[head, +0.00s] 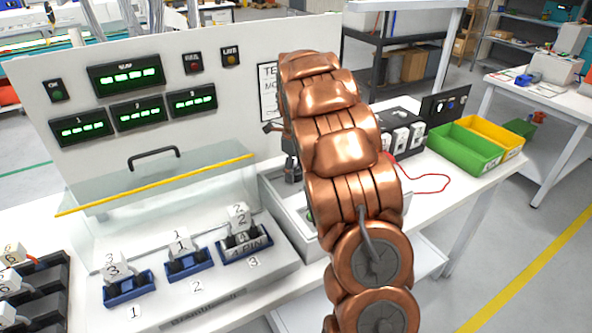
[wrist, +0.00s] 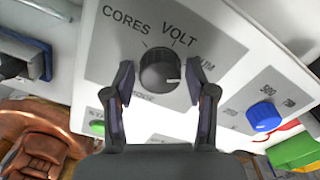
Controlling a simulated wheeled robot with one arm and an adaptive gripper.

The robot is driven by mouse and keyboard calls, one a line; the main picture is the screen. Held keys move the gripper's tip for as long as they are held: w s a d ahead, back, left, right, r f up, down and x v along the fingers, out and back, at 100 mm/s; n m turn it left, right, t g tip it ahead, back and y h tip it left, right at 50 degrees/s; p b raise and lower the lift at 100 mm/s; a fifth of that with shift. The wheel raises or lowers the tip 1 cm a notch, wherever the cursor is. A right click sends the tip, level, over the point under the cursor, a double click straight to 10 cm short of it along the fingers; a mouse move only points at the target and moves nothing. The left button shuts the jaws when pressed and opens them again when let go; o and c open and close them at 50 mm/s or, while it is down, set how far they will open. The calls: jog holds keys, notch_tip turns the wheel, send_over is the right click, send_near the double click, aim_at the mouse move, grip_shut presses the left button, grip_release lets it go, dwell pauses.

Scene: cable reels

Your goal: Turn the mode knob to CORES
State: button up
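The mode knob (wrist: 160,70) is a round black dial on a grey panel in the wrist view. CORES is printed to its upper left, VOLT above it, and a label ending in "UM" to its right, partly hidden by a finger. The knob's white mark points right, toward that partly hidden label. My gripper (wrist: 160,80) is open, with one finger on each side of the knob and a visible gap on both sides. In the head view my copper arm hides the knob and most of the gripper.
A blue knob (wrist: 263,116) sits right of the mode knob, and a green button (wrist: 97,127) lies lower left. In the head view, a clear guard with a yellow edge (head: 160,185) stands left of my arm. Green (head: 466,147) and yellow bins (head: 492,132) are at right.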

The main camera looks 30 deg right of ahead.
jog(key=c, duration=0.8)
jog(key=shift+c, duration=0.2)
